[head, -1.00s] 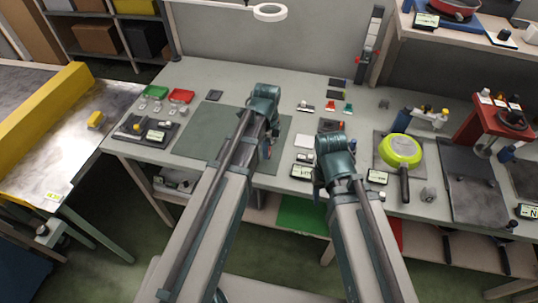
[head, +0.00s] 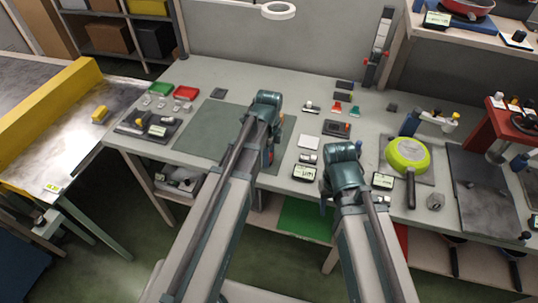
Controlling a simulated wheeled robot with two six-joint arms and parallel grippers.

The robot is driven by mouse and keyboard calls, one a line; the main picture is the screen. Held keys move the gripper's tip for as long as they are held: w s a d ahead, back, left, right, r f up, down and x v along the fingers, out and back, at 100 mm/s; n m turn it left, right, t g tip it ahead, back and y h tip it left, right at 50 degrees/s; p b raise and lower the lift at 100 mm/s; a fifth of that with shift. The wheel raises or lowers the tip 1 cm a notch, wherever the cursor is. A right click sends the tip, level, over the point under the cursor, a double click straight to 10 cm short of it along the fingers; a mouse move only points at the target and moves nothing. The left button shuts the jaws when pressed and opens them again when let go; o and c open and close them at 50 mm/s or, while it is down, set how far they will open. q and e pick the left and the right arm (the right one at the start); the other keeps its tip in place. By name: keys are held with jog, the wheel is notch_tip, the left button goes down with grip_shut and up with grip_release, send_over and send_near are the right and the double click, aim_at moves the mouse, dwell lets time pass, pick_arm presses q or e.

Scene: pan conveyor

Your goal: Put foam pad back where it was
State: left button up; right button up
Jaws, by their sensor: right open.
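I cannot tell for sure which item is the foam pad. Small dark flat squares lie on the grey workbench (head: 222,72): one at the back left (head: 218,93), two at the back middle (head: 345,86), and one further right (head: 391,107). A white square (head: 308,142) lies between my arms. My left gripper (head: 269,148) is over the right edge of the green mat (head: 205,130), mostly hidden behind its own arm. My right gripper (head: 326,190) is open near the bench's front edge, its fingers largely hidden by the wrist. No held object shows.
A lime-green pan (head: 407,152) lies right of my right arm, beside a dark plate (head: 480,190). A red stand (head: 508,125) is at the far right. A black tray (head: 150,127) sits at the left. The conveyor with a yellow rail (head: 50,105) is further left.

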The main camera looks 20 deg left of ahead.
pick_arm(q)
jog(key=shift+o, duration=0.4)
jog(key=shift+r, duration=0.15)
pick_arm(e)
jog(key=shift+r, duration=0.1)
pick_arm(q)
notch_tip(320, 180, up, 12)
jog(key=p, duration=1.2)
jog(key=s+d+n+y, duration=0.1)
jog(key=s+d+n, duration=0.9)
jog(key=s+n, duration=0.4)
jog(key=shift+s+d+n, duration=0.15)
jog(key=shift+d+n, duration=0.1)
jog(key=shift+n, duration=0.05)
pick_arm(e)
notch_tip(320, 180, up, 12)
pick_arm(q)
jog(key=shift+r, duration=0.1)
